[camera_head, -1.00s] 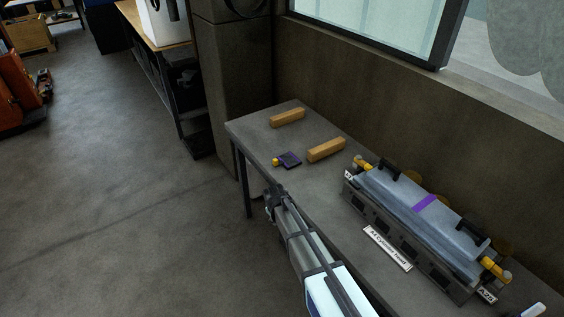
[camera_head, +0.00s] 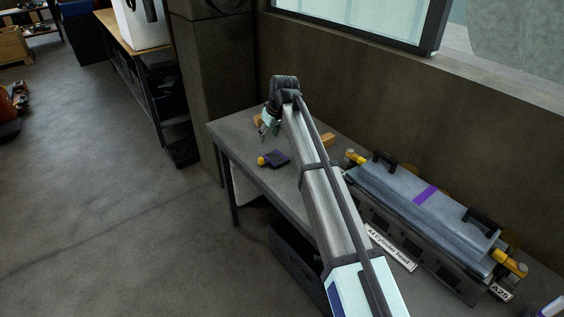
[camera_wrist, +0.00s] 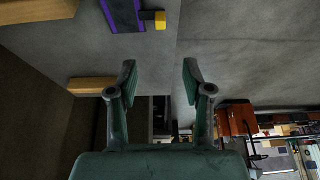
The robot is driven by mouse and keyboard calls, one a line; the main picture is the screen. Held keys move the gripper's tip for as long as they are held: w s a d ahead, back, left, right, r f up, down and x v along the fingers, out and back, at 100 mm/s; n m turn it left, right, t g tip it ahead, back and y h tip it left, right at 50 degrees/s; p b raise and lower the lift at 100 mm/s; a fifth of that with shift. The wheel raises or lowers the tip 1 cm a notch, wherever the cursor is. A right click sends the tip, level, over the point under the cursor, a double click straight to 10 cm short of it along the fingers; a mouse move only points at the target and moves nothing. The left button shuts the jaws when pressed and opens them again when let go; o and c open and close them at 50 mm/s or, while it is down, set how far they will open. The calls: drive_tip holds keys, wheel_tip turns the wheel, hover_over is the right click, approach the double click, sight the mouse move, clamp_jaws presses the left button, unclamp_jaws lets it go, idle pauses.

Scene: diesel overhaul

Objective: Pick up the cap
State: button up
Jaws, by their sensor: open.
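A small yellow cap (camera_head: 261,161) lies on the grey table, at the left end of a dark block with purple trim (camera_head: 277,158). My gripper (camera_head: 267,131) is above the far left part of the table, behind the cap in the head view. In the wrist view its two green fingers (camera_wrist: 158,80) are spread wide with nothing between them. It is apart from the cap.
Wooden blocks (camera_head: 327,140) (camera_wrist: 90,85) lie on the table, partly hidden by my arm in the head view. A long cylinder head cover (camera_head: 430,205) with black handles and yellow ends sits on a labelled block at the right. The table's left edge (camera_head: 222,148) is bare.

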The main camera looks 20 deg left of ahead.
drive_tip(key=p, duration=0.3)
hover_over(261, 158)
drive_tip(key=s+d, duration=0.1)
drive_tip(key=d, duration=0.1)
drive_tip(key=f, duration=0.9)
drive_tip(key=shift+s+a+f, duration=0.15)
drive_tip(key=shift+a+f, duration=0.05)
drive_tip(key=shift+f, duration=0.05)
drive_tip(key=shift+p+x, duration=0.9)
drive_tip(key=shift+x, duration=2.15)
drive_tip(key=shift+d, duration=0.15)
clamp_jaws()
